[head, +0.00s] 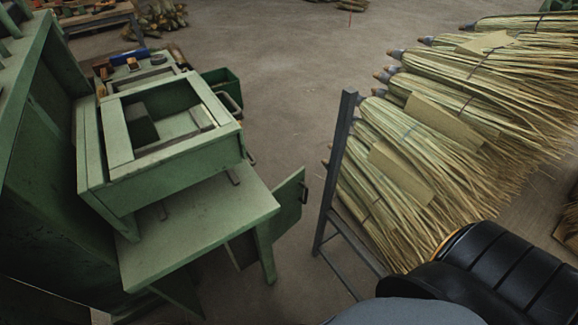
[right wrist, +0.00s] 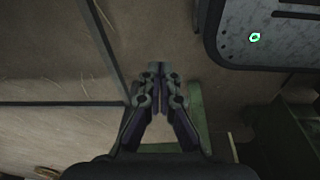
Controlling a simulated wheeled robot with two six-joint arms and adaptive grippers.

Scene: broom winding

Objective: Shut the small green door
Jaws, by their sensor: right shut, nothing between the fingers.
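The small green door (head: 289,203) stands open below the green workbench (head: 200,225), swung out to the right of it. Its dark handle (head: 304,192) is on its right edge. Part of the door is hidden behind the bench leg. My right gripper (right wrist: 158,72) is shut and empty in the right wrist view. A green upright piece (right wrist: 198,112) shows just right of its fingers; I cannot tell if it is the door or the bench, nor whether they touch. The right gripper does not show in the head view. My left gripper is in neither view.
A dark metal rack (head: 335,165) loaded with several straw brooms (head: 440,140) stands right of the door, with a narrow strip of floor between. A green drawer box (head: 170,135) sits on the bench. Open floor (head: 290,60) lies behind.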

